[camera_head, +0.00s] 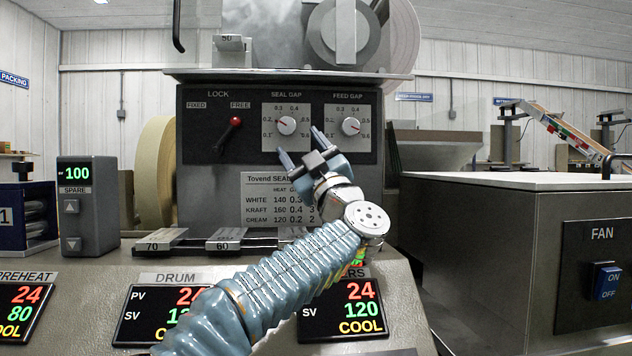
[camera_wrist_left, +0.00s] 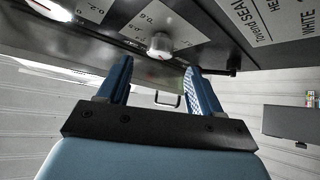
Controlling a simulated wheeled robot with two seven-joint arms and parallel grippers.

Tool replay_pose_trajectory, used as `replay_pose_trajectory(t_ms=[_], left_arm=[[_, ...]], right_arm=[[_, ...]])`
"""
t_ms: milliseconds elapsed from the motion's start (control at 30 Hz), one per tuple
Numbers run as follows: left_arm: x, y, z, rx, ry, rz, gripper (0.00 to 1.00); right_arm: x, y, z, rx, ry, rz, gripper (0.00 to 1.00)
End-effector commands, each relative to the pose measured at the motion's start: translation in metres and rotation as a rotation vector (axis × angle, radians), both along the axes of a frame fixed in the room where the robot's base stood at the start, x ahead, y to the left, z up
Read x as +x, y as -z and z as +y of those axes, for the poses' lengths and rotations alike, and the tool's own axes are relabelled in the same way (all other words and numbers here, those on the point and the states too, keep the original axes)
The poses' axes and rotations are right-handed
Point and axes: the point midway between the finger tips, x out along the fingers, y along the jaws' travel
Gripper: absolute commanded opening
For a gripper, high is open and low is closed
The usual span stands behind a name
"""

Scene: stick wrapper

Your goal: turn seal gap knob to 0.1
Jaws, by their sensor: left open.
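The seal gap knob (camera_head: 286,126) is a white round knob on a light dial plate on the dark panel. Its red pointer lies on the left side, near the 0.2 mark. My left gripper (camera_head: 298,141) is open just below and right of this knob, with its fingers tilted up and left. The fingers look empty. In the left wrist view, a white knob (camera_wrist_left: 160,45) lies beyond the open blue fingers (camera_wrist_left: 158,80), roughly between them and clear of both. The dial name is not readable there. My right gripper is not in view.
The feed gap knob (camera_head: 350,126) sits close on the right. A red-tipped lock lever (camera_head: 236,121) is on the left. A settings card (camera_head: 268,200) is below, partly behind my left gripper. A ledge (camera_head: 290,74) overhangs the panel.

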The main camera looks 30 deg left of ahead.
Motion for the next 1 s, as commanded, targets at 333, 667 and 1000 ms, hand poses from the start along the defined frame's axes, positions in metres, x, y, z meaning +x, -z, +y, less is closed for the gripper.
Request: replay_pose_trajectory(t_ms=[333, 667, 1000], left_arm=[[-0.021, 0.044, -0.05, 0.001, 0.002, 0.001, 0.65], [-0.024, 0.048, -0.057, 0.001, -0.001, -0.001, 0.65], [-0.048, 0.027, -0.029, 0.12, 0.011, 0.128, 0.65]], right_arm=[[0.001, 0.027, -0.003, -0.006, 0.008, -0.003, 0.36], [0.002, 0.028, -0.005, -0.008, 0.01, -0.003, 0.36], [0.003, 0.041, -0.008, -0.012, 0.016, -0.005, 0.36]])
